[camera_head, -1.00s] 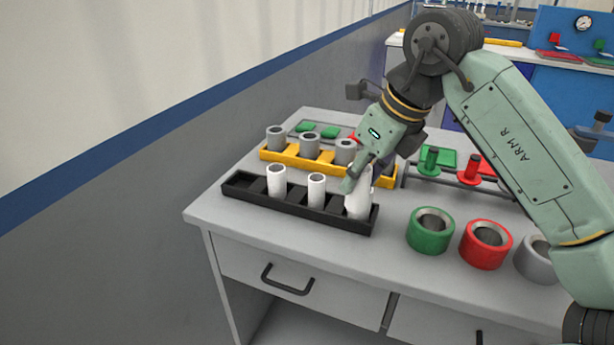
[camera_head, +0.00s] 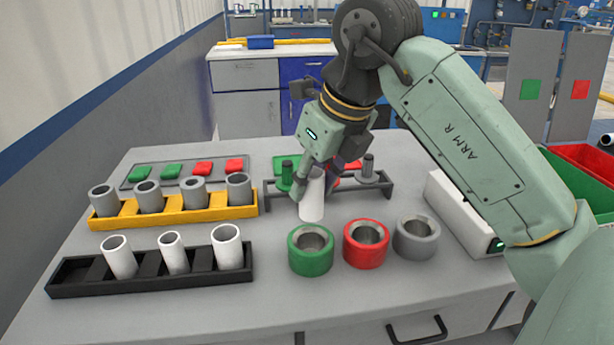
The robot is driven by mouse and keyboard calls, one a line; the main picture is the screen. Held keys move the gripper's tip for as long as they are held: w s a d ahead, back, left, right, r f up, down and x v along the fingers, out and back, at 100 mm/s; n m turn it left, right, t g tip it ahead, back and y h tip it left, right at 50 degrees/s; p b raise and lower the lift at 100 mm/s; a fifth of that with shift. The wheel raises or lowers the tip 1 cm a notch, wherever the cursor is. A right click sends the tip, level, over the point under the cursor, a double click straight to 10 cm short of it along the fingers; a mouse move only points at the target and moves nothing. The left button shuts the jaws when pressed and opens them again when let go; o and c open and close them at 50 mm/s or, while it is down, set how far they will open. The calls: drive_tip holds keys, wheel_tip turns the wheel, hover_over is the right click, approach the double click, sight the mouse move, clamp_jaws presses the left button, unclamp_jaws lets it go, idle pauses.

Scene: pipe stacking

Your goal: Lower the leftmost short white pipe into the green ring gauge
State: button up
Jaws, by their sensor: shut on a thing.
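My gripper (camera_head: 314,178) is shut on a white pipe (camera_head: 312,206) and holds it roughly upright. The fingers hide part of its upper end. The green ring gauge (camera_head: 310,262) stands on the table, its round opening facing up. In the picture the pipe's lower end is just above the ring's far rim, outside the opening; its exact height and depth are hard to tell. Three other white pipes, at left (camera_head: 119,258), middle (camera_head: 173,254) and right (camera_head: 228,248), stand in the black tray (camera_head: 90,289). The tray's leftmost slot is empty.
A red ring gauge (camera_head: 366,250) and a grey one (camera_head: 416,246) stand right of the green one. A yellow tray (camera_head: 174,217) holds several grey pipes. A dark rack with pegs (camera_head: 378,190) stands behind the held pipe. A white box (camera_head: 460,210) is at right.

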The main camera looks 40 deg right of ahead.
sight(311, 216)
drive_tip(key=shift+f+b, duration=1.9)
drive_tip(key=shift+f, duration=0.95)
drive_tip(key=shift+f+b, duration=0.6)
drive_tip(key=o, duration=1.1)
drive_tip(key=v, duration=1.2)
